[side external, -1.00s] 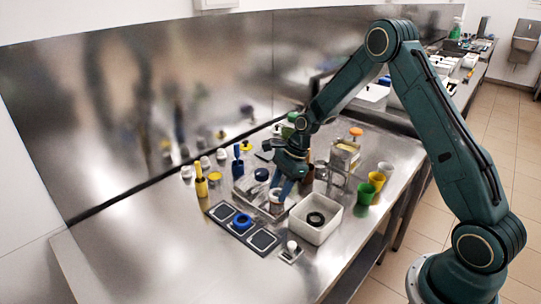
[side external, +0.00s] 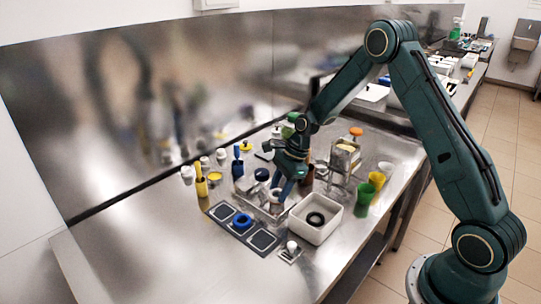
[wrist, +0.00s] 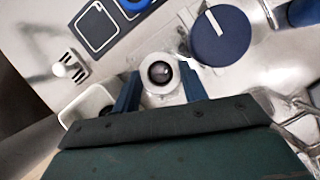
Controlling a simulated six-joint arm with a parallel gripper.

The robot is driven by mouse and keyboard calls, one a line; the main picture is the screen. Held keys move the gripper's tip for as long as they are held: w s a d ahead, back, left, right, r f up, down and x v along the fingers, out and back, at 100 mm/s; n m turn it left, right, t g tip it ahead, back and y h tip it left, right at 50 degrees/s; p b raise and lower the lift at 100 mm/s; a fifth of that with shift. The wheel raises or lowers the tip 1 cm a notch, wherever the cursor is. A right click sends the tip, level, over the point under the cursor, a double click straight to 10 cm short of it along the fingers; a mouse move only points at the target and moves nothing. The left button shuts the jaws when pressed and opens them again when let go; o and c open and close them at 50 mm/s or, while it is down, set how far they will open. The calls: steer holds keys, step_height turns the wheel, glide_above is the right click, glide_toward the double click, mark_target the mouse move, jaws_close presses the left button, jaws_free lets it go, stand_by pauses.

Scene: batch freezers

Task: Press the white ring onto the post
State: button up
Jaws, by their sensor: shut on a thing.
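The white ring (wrist: 160,93) is between the two blue fingers of my gripper (wrist: 160,92) in the wrist view, and the fingers are shut on it. A round, dark, shiny post top (wrist: 160,72) shows inside the ring's hole, so the ring appears lined up around the post. How far down the post the ring sits cannot be told. In the side view my gripper (side external: 281,192) points down at the metal fixture, with the white ring (side external: 274,196) at its fingertips. The fingers and ring hide most of the post there.
A white bin (side external: 333,227) with a black ring inside stands close on the right. A dark tray (side external: 263,240) with a blue ring lies in front. A dark blue round cap (wrist: 222,35) is beside the ring. A small white knob (side external: 291,246) stands near the front edge.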

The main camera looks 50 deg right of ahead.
steer(key=shift+f, duration=0.4)
stand_by(0.4)
steer(key=o, duration=1.5)
steer(key=shift+o, duration=0.2)
steer(key=shift+r, duration=0.2)
steer(key=shift+w+a+r, duration=0.1)
steer(key=shift+r, duration=1.65)
steer(key=shift+w+r, duration=0.1)
steer(key=shift+r, duration=1.6)
steer(key=shift+s, duration=0.15)
